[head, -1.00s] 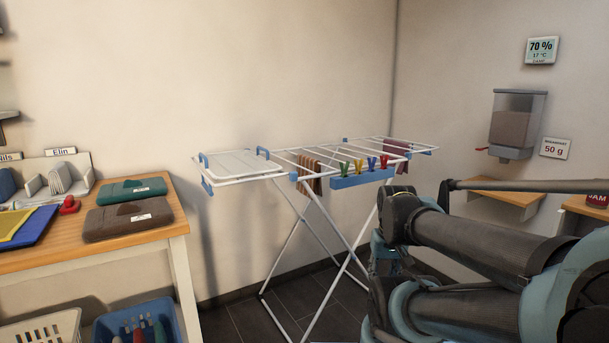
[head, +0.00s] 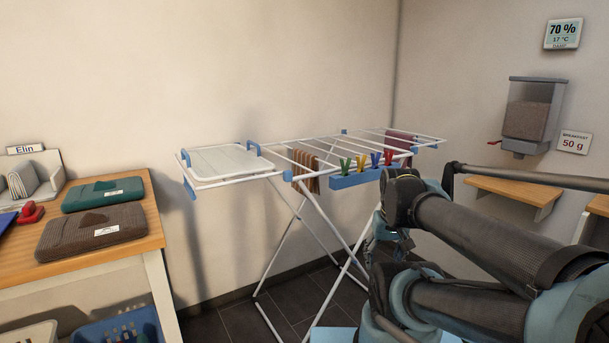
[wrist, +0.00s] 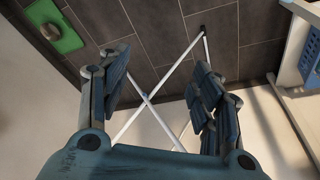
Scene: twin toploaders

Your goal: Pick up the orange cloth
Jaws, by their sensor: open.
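A brownish-orange striped cloth (head: 306,170) hangs over the bars of the white drying rack (head: 230,183), near its middle. It is the only orange-toned cloth I see. My gripper (wrist: 160,80) is open and empty in the wrist view, pointing down toward the floor. The rack's crossed white legs (wrist: 147,100) show below and between its fingers. The cloth does not show in the wrist view. In the head view my arm is at the right, in front of the rack's right part, and the fingers cannot be made out clearly.
A blue holder (head: 355,180) with coloured pegs sits just right of the cloth. A maroon cloth (head: 399,145) hangs farther right. A wooden table (head: 110,240) with folded textiles stands left. A green mat (wrist: 53,27) with a brown object lies on the floor.

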